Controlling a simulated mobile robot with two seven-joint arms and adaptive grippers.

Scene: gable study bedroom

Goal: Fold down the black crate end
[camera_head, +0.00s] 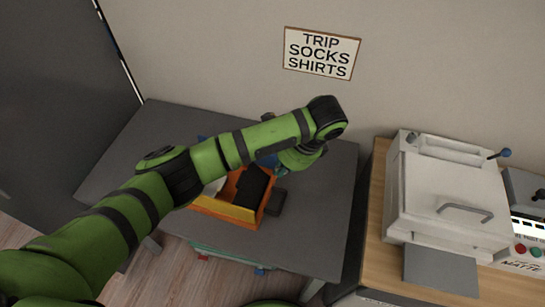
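An orange crate (215,207) with a yellow front edge (222,210) stands on the dark grey table. A black panel (253,186) stands at its right part; I cannot tell whether this is the crate end or something inside. A small dark piece (278,202) lies just right of the crate. My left arm reaches across above the crate and bends down at its far right. My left gripper (280,171) is near the crate's far right corner, small and mostly hidden by the wrist; its fingers and any contact cannot be made out. My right gripper is not in view.
The grey table (320,225) is bare at its right and left. A white press machine (450,195) stands on a wooden bench (378,205) at the right. A sign (321,52) hangs on the wall. Something blue (207,140) shows behind my arm.

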